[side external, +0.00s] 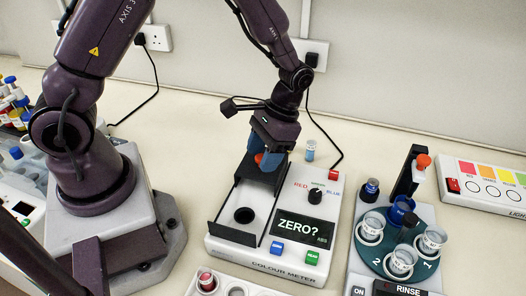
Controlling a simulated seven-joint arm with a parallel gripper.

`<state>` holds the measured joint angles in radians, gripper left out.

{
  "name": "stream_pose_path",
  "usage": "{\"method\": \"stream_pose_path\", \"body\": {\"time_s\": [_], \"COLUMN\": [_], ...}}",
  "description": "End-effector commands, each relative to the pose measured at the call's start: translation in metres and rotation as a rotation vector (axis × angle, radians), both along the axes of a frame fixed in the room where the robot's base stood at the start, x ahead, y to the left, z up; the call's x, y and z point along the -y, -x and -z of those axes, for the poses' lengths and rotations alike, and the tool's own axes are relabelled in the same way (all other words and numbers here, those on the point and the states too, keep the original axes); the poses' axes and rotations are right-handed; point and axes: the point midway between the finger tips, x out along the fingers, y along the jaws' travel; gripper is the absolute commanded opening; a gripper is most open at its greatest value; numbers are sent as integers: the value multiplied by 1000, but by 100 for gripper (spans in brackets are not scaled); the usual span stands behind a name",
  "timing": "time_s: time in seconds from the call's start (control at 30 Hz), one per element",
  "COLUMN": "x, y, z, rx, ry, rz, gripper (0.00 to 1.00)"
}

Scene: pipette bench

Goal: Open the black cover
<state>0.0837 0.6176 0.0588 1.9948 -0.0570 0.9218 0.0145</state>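The colour meter (226,232) is a white box on the bench. Its black cover (262,178) lies at the back end of a black-railed track, clear of the round dark well (244,215) at the front.
The meter's display (301,229) reads "ZERO?", with a black dial (315,196) behind it and blue and green buttons in front. A rinse station (424,212) with several cups stands at the right.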

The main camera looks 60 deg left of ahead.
Motion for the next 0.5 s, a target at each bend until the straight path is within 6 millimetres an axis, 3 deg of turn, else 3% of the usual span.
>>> {"method": "stream_pose_path", "body": {"time_s": [0.23,0.5], "x": [0,0], "y": [-7,-29], "z": [-14,-69], "rx": [3,6], "ry": [0,0], "rz": [0,0], "gripper": [53,53]}}
